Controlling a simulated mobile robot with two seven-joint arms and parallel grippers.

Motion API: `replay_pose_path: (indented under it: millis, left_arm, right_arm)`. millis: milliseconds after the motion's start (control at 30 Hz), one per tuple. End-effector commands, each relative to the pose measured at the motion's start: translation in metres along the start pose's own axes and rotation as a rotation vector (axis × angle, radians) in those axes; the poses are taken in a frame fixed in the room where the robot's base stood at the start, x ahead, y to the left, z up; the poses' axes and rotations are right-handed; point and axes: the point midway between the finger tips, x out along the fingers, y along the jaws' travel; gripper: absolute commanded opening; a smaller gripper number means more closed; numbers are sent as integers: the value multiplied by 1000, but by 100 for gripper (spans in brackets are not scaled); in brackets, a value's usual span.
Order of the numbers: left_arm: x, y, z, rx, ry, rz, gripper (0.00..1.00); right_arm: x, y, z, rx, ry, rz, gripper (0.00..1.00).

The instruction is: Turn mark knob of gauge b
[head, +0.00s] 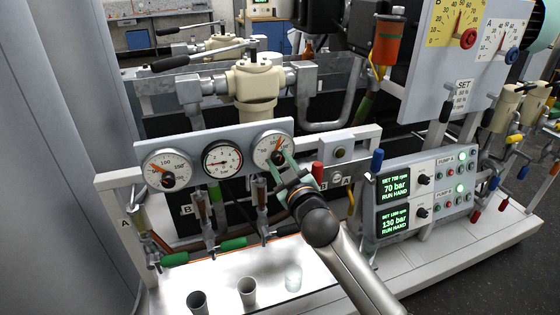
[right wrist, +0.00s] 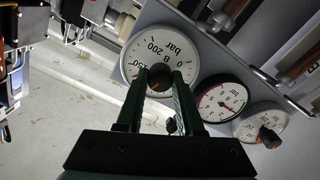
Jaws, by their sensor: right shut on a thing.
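Gauge B (head: 263,147) is the rightmost of three round dials on the grey panel in the head view. In the right wrist view its white face (right wrist: 184,45) reads "B" and "bar". Its dark mark knob (right wrist: 160,79) sits at the dial's middle. My right gripper (head: 281,158) reaches the dial from the lower right. In the right wrist view the two green fingers of this gripper (right wrist: 160,76) are shut on the knob, one on each side. The fingers hide part of the dial and knob. My left gripper is not in view.
A second white gauge (head: 167,170) and a smaller black-rimmed gauge (head: 222,160) share the panel. Valve levers with green grips (head: 233,244) hang below. Several cups (head: 247,291) stand on the tray. A pump control box (head: 425,190) is at the right.

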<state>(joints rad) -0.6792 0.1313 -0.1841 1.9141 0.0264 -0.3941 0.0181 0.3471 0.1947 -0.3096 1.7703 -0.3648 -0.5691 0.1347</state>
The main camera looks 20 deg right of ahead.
Motion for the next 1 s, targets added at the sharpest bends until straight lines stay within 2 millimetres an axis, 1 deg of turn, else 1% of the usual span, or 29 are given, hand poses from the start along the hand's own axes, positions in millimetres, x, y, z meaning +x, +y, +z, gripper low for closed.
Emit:
replay_pose_path:
  millis: [200,500,700,1000]
  left_arm:
    - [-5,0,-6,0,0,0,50]
    - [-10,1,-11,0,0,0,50]
    - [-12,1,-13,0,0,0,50]
    - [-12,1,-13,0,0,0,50]
  right_arm:
    - [0,0,0,174,-4,-1,0]
    - [0,0,0,338,-4,-1,0]
    - [0,0,1,388,-3,0,0]
    - [0,0,1,402,-3,-1,0]
